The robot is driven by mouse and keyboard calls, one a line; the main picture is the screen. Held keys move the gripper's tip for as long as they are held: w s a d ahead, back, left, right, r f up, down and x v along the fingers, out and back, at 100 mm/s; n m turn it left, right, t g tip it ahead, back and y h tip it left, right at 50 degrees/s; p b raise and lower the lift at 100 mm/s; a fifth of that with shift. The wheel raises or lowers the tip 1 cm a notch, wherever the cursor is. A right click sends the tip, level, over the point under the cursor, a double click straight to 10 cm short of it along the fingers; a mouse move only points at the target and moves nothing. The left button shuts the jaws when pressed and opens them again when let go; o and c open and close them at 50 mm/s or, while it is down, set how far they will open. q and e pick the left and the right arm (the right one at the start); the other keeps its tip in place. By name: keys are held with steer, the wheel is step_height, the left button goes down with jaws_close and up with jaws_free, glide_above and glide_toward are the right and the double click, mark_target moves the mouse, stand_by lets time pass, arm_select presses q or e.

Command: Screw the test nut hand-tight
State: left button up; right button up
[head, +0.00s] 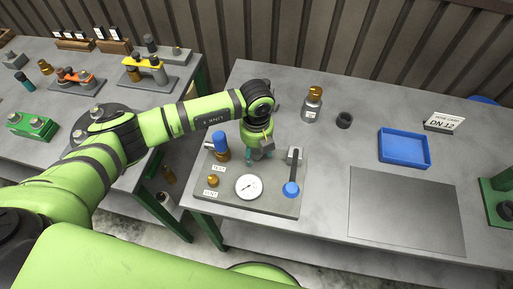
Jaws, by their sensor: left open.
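A grey test plate (274,206) lies at the left front of the right-hand table. My left gripper (259,155) points down over its back part, behind the round white gauge (248,187). Its fingers are apart. What is between or under them is mostly hidden by the gripper, and I cannot make out the test nut. On the plate's left are a blue-topped brass part (221,147) and a small brass knob (212,181), each near a white label. My right gripper is not in view.
A blue-ended lever (290,188) stands on the plate's right. Behind are a brass-topped bottle (312,103) and a dark ring (344,120). A blue tray (404,148) and a flat grey sheet (406,212) lie right. The table between them is clear.

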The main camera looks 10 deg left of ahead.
arm_select(q)
steer(key=c, duration=1.1)
steer(key=shift+f, duration=0.1)
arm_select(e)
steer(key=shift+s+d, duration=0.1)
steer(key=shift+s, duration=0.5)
arm_select(q)
steer(key=shift+s, duration=0.1)
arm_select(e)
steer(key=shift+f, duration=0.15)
arm_select(q)
steer(key=shift+f+m+b, duration=0.25)
steer(key=shift+m+b, duration=0.35)
steer(key=shift+b, duration=0.25)
steer(key=m+b, duration=0.4)
steer(key=b, duration=0.1)
steer(key=shift+a+f+b, duration=0.1)
steer(key=shift+f+b, duration=0.1)
steer(key=shift+b, duration=0.15)
steer(key=shift+r+m+b, duration=0.25)
steer(key=shift+m+b, duration=1.25)
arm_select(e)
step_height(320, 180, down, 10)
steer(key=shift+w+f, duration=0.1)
